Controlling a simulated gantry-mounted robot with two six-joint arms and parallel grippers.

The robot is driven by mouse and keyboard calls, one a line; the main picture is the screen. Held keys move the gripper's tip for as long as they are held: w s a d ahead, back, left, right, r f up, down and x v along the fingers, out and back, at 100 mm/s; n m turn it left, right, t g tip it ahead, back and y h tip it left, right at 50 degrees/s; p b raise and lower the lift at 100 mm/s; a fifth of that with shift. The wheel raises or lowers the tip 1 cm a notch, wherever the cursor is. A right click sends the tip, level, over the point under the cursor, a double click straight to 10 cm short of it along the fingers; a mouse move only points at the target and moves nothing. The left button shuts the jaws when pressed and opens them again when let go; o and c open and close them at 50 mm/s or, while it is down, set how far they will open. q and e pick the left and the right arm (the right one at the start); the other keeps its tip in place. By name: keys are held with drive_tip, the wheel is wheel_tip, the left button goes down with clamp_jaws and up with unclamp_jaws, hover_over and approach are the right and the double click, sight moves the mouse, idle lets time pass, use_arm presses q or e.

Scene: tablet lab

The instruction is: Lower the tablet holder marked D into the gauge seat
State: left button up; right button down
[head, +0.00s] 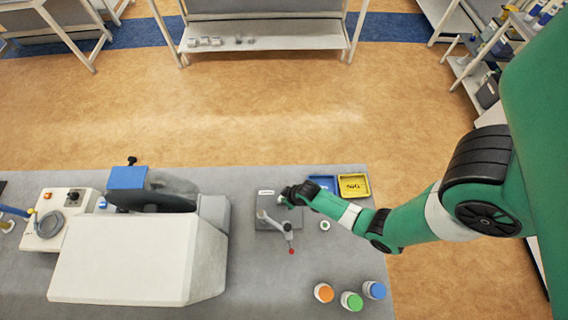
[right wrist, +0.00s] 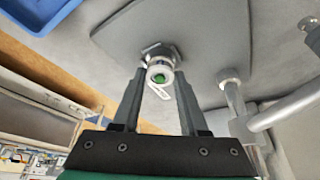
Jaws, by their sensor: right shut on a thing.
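In the right wrist view the tablet holder (right wrist: 160,73), a small pale cylinder with a green centre, sits between the fingertips of my right gripper (right wrist: 160,80). The gripper is shut on it. A white tag beside it is too small to read, so I cannot confirm the D. The gauge seat (right wrist: 152,49), a metal hex fitting on a grey plate, is right at the holder's far end; I cannot tell whether they touch. In the head view my right gripper (head: 284,196) is over the grey gauge base (head: 268,222) and hides the seat. My left gripper is not in view.
The gauge's lever (head: 275,222) with a red knob (head: 291,251) is close to the gripper. A small green-centred round piece (head: 325,225) stands to the right. Blue (head: 322,182) and yellow (head: 354,186) trays lie behind. Capped jars (head: 351,301) stand in front; a large machine (head: 135,260) is left.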

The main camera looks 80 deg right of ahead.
drive_tip(key=shift+f+b, duration=0.35)
drive_tip(key=shift+f, duration=0.2)
idle(1.1)
drive_tip(key=shift+c, duration=1.8)
unclamp_jaws()
drive_tip(key=p+v, duration=0.3)
drive_tip(key=v, duration=0.3)
drive_tip(key=shift+r, duration=0.4)
drive_tip(key=shift+s+a+r+p, duration=0.1)
drive_tip(key=shift+s+r+p, duration=0.25)
drive_tip(key=shift+p, duration=0.15)
drive_tip(key=shift+w, duration=0.1)
